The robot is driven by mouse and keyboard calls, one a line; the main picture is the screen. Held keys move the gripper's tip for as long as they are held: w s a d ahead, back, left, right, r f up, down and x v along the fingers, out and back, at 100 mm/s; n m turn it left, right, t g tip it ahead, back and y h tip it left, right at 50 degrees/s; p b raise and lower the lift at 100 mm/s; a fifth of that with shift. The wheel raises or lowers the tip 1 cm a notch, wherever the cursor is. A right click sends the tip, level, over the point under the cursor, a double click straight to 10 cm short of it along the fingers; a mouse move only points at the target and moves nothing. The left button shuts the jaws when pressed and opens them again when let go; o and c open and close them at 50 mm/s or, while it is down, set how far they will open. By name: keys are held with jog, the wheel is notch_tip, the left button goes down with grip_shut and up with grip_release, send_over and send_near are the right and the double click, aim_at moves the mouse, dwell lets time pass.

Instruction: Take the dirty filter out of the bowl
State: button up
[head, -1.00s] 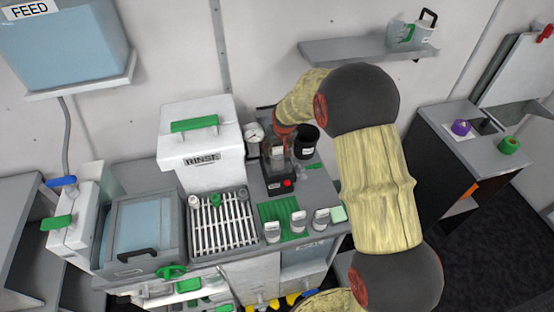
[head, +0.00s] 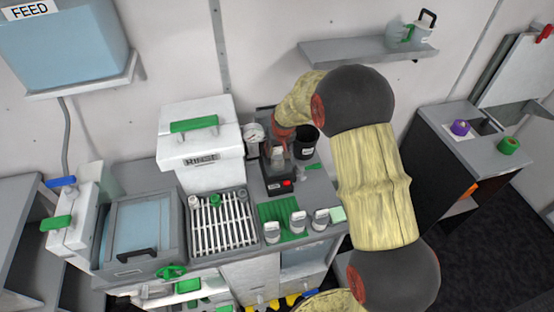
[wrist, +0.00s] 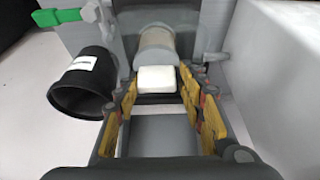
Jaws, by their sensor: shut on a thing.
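The dirty filter (wrist: 157,47) is a tan cylinder with a grey end cap and a white block-shaped grip (wrist: 157,79), seen ahead in the wrist view. My gripper (wrist: 160,86) has its yellow-padded fingers on either side of the white grip and is shut on it. In the head view my gripper (head: 278,150) is above the small dark unit with a red button (head: 279,182), beside the gauge. The bowl is hard to make out behind my gripper. I cannot tell how far the filter sits inside it.
A black cup (wrist: 80,85) stands close to my left finger in the wrist view. A white box (head: 200,145) with a green handle is to the left. Several small grey-capped containers (head: 298,221) line the counter front. A side cabinet (head: 450,150) is at right.

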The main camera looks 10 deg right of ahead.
jog(key=shift+s+f, duration=0.1)
jog(key=shift+f, duration=0.05)
jog(key=c, duration=0.3)
